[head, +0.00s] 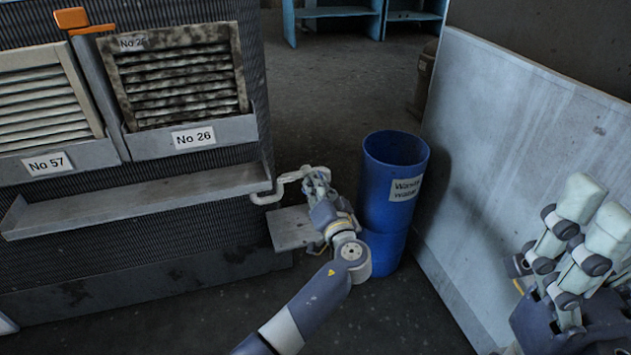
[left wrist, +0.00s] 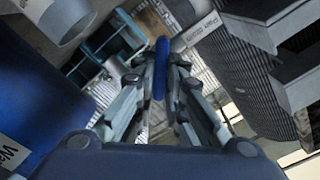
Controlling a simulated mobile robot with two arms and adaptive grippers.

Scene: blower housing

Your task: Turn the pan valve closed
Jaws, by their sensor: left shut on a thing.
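The pan valve's handle shows as a blue bar (left wrist: 161,68) between the fingers of my left gripper (left wrist: 158,85) in the left wrist view. The fingers are shut on it. In the head view my left gripper (head: 318,180) is at the end of a pale bent pipe (head: 285,182), which comes from the right end of the grey pan (head: 130,202) on the housing. There the fingers hide the handle and most of the valve. My right gripper (head: 592,225) is at the lower right, away from the valve; its fingertip gap is unclear.
A blue waste water bin (head: 375,205) stands close to the right of my left gripper. A grey plate (head: 290,230) is low beneath the pipe. Louvred panels (head: 180,75) are above the pan. A pale wall panel (head: 530,140) bounds the right side.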

